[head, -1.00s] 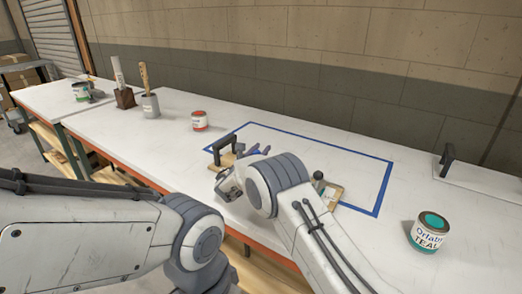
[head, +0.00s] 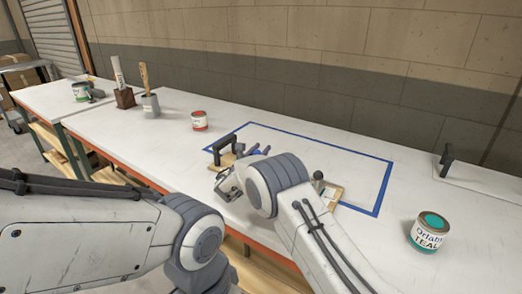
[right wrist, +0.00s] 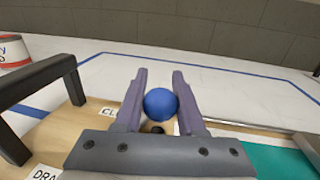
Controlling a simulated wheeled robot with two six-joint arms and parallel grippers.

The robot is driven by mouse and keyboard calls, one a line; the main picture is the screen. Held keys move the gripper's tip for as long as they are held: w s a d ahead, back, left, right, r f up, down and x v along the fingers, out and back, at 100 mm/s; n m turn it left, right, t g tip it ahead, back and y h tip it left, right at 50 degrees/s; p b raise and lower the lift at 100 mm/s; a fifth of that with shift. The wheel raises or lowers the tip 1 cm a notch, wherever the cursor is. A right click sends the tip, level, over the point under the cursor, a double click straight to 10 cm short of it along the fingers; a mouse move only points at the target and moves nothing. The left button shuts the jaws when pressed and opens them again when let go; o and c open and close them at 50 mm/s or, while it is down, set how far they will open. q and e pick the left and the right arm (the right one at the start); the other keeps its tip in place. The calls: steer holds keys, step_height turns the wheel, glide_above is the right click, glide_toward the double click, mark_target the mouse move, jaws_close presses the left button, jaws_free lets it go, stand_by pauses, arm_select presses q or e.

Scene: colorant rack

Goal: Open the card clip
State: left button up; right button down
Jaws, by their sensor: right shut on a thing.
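A blue ball knob (right wrist: 160,104) sits between the two purple fingers of my right gripper (right wrist: 158,80) in the right wrist view. The gripper is shut on this knob. It is over a wooden board (right wrist: 60,135) with a label starting "CL" (right wrist: 113,112) beside the left finger. In the head view my right gripper (head: 259,151) reaches over the board, and my own wrist hides much of it. The card clip itself cannot be made out clearly. My left arm shows in the head view, but its gripper does not.
A black handle (right wrist: 42,88) stands on the board left of the fingers. A teal panel (right wrist: 270,160) lies at right.

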steer(key=shift+a+r, duration=0.1)
steer(key=a+n, duration=0.1)
steer(key=n, duration=0.1)
steer(key=w+n+p, duration=0.1)
steer(key=shift+w+a+r+n+g, duration=0.15)
steer(key=shift+a+r+n+g, duration=0.15)
steer(key=shift+a+r+n, duration=0.1)
steer(key=shift+w+a+n+p, duration=0.25)
steer(key=shift+a+n+p, duration=0.1)
steer(key=shift+n, duration=0.35)
steer(key=shift+w+a+n+p, duration=0.25)
steer(key=shift+a+n, duration=0.1)
steer(key=shift+n, duration=0.35)
steer(key=shift+g, duration=0.3)
steer(key=c, duration=0.5)
jaws_free()
